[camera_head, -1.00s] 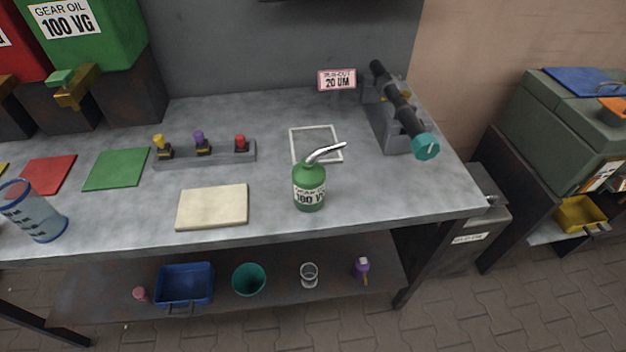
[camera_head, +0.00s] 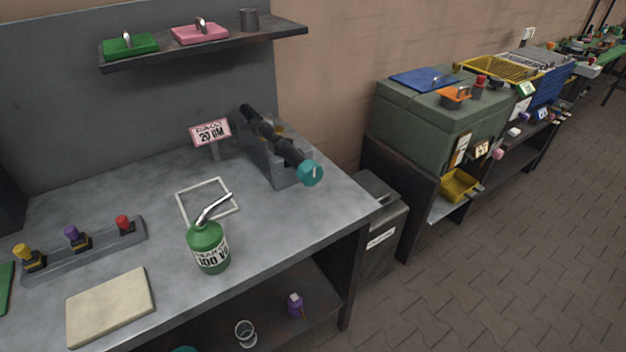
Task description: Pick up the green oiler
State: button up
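The green oiler (camera_head: 207,248) stands upright on the grey workbench (camera_head: 290,222), near its front edge. It has a rounded green body, a white label reading 100 VG and a thin silver spout pointing up and to the right. The spout tip overlaps a white square outline (camera_head: 183,207) on the bench top behind it. Nothing touches the oiler. My gripper is not in view.
A cream pad (camera_head: 110,306) lies left of the oiler, with a rack of coloured knobs (camera_head: 85,252) behind it. A dark shaft on a stand (camera_head: 285,152) is at the back right. A shelf (camera_head: 205,45) overhangs the bench. Paved floor (camera_head: 480,270) is clear at right.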

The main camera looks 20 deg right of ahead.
aim_at(205, 239)
jog(key=i+j, duration=0.1)
jog(key=i+u, duration=0.15)
jog(key=u, duration=0.2)
jog(key=i+u, duration=0.1)
jog(key=u, duration=0.25)
jog(key=i+u, duration=0.15)
jog(key=u, duration=0.8)
